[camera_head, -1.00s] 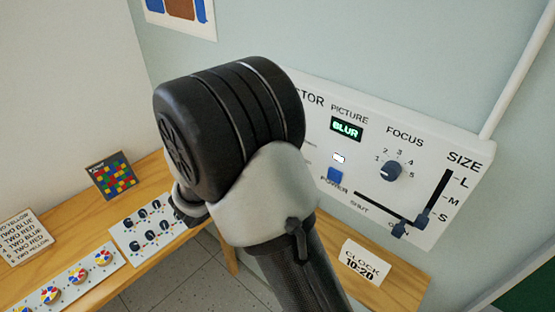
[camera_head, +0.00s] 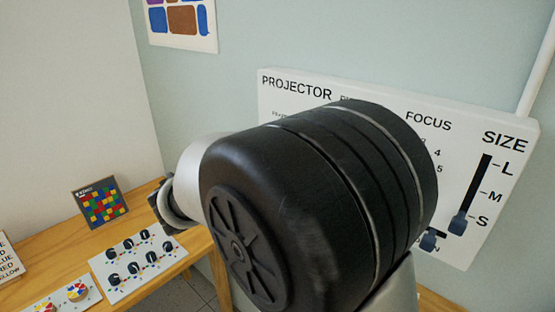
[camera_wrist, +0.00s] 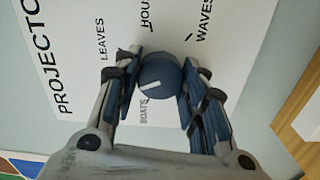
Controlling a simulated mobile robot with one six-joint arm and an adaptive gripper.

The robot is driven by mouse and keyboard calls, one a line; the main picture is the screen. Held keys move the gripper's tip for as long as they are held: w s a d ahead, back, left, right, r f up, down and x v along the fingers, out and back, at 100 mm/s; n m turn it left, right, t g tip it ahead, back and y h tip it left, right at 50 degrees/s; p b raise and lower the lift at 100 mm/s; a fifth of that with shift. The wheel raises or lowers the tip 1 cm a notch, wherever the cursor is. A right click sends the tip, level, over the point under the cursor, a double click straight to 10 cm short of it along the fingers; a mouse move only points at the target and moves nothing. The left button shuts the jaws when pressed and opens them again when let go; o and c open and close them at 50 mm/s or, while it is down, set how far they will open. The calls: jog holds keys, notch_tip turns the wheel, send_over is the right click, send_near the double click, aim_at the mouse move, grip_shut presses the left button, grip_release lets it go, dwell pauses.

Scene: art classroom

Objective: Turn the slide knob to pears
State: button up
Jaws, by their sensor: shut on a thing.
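The slide knob (camera_wrist: 166,68) is a round blue-black knob with a white pointer line, seen in the wrist view. My gripper (camera_wrist: 161,60) has its two fingers on either side of the knob and is shut on it. The pointer line points left and slightly down in that view, toward the left finger. The labels LEAVES, HOU…, WAVES and BOATS show around the knob. I cannot read a PEARS label; the fingers cover part of the panel.
A size slider (camera_head: 459,222) stands low on the panel's right side. A wooden table (camera_head: 143,210) at left holds a board of several knobs (camera_head: 122,278) and a coloured grid picture (camera_head: 100,205). A white pipe (camera_head: 540,70) runs down the wall at right.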

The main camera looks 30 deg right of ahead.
dwell(0.4)
jog(key=o, duration=1.1)
jog(key=v, duration=1.2)
